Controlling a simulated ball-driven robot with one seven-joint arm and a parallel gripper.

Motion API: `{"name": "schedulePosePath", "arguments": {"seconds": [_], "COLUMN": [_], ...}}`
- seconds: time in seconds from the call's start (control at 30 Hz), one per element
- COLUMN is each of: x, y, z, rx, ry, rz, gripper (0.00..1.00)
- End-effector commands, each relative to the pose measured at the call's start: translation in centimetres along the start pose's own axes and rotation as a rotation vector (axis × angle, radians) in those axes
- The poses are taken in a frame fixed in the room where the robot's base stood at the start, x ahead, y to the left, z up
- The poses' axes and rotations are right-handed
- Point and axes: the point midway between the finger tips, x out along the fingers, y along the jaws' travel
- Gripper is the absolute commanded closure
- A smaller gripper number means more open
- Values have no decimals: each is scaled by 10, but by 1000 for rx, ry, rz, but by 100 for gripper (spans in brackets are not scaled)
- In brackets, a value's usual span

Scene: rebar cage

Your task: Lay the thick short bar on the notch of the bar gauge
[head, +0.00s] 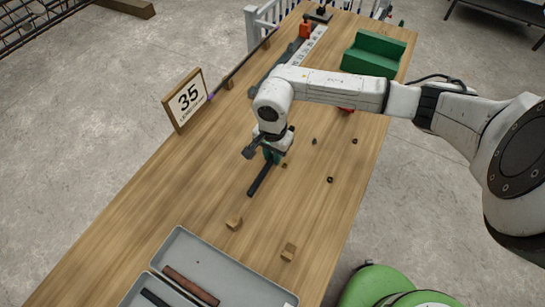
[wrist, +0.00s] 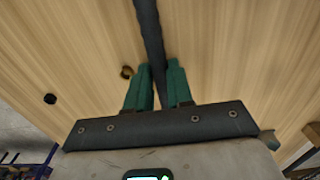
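A short dark bar (head: 259,180) is at the middle of the wooden table, its near end pointing down-left. My gripper (head: 272,155) is over its far end. In the wrist view the bar (wrist: 149,30) runs between my two green fingers (wrist: 160,75), which look closed on its sides. I cannot tell whether the bar touches the table or is slightly lifted. A strip with white marked plates (head: 307,46) lies at the far end, partly behind my arm. A green stepped block (head: 374,54) stands to its right. I cannot tell which is the bar gauge, and no notch shows clearly.
A grey tray (head: 235,265) at the near end holds a brown bar (head: 191,285) and a dark bar. Small wooden blocks (head: 234,223) (head: 289,252) and several small dark rings lie nearby.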

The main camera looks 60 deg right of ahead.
Motion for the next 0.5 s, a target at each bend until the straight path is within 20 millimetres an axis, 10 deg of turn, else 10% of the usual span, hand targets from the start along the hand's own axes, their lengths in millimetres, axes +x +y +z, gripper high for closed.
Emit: {"name": "schedulePosePath", "arguments": {"seconds": [0.5], "x": [0], "y": [0], "z": [0], "rx": [0], "ry": [-1], "rz": [0], "gripper": [100]}}
